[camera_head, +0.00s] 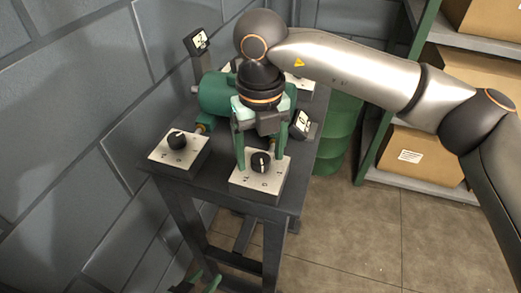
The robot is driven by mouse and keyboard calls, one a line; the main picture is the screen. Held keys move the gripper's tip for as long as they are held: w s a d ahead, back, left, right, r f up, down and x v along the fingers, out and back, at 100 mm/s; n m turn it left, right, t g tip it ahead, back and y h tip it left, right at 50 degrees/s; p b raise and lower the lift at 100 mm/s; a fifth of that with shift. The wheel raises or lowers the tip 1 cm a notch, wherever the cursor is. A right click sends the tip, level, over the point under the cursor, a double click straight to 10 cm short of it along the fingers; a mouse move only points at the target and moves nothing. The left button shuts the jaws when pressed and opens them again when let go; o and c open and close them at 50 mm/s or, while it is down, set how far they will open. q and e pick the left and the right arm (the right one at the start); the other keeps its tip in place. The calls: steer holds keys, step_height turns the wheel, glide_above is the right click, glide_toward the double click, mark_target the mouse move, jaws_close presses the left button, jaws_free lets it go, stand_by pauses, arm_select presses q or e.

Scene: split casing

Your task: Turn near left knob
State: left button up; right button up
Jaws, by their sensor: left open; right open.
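The near left knob (177,139) is a black dial on a pale marked plate, on a dark box at the table's left front corner. No gripper is at it. A similar near right knob (260,162) sits on its own box at the front. My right gripper (261,155) has green fingers, open, pointing down with one on either side of the near right knob. Whether they touch it I cannot tell. My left gripper (199,284) shows only as green tips at the bottom edge, low beside the table, away from both knobs.
A green cylinder (216,92) lies on the dark table (222,143) behind the knobs. A tilted dial (302,123) stands at right, another (197,42) on a post at back left. Another box (299,83) is partly hidden. A wall is at left, a green drum (333,140) and shelves at right.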

mark_target(261, 158)
step_height(261, 158, up, 12)
steer(key=p, duration=0.1)
steer(key=shift+r, duration=0.25)
stand_by(0.5)
